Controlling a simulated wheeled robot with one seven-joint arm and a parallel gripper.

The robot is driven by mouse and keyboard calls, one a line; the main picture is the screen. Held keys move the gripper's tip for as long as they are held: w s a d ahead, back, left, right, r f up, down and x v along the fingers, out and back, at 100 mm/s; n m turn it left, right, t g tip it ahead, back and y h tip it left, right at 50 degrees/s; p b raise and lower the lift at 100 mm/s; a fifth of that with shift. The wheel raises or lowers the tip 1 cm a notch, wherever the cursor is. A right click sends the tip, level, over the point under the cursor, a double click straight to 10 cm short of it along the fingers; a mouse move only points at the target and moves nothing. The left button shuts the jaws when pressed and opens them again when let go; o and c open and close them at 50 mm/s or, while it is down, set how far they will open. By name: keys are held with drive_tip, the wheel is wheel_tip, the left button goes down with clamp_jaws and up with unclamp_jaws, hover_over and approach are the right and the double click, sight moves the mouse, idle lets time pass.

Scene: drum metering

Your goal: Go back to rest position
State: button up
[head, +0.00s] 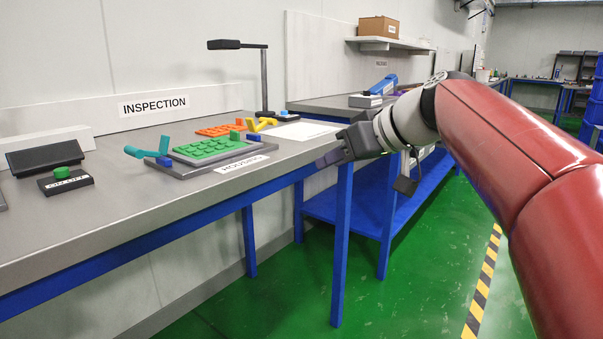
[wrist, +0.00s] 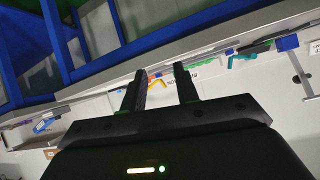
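My gripper (head: 325,159) is at the front right edge of the inspection table, beside the table's right corner. In the wrist view its two fingers (wrist: 160,82) stand apart with nothing between them. My red arm reaches in from the right of the head view. On the table, a green studded plate (head: 209,147) sits in a grey housing fixture (head: 190,168) with blue blocks, a teal lever (head: 147,152) and a yellow lever (head: 262,124). The gripper is to the right of the fixture and apart from it.
The inspection table (head: 110,215) has blue legs. An orange plate (head: 220,130), a black stand (head: 45,158) and a box with a green button (head: 63,178) are on it. A second blue bench (head: 345,205) stands behind the gripper. The green floor (head: 400,290) in front is clear.

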drive_tip(key=s+d+f+m+g+h+p, duration=0.1)
drive_tip(key=s+d+f+m+h, duration=0.3)
drive_tip(key=s+f, duration=0.7)
drive_tip(key=s+d+f+m+g+h+p, duration=0.1)
drive_tip(key=s+d+f+m+h+p, duration=0.1)
drive_tip(key=s+f, duration=1)
drive_tip(key=s+d+m+h, duration=0.1)
drive_tip(key=d+h, duration=0.1)
drive_tip(key=d, duration=0.1)
drive_tip(key=shift+m, duration=0.4)
drive_tip(key=shift+d, duration=0.1)
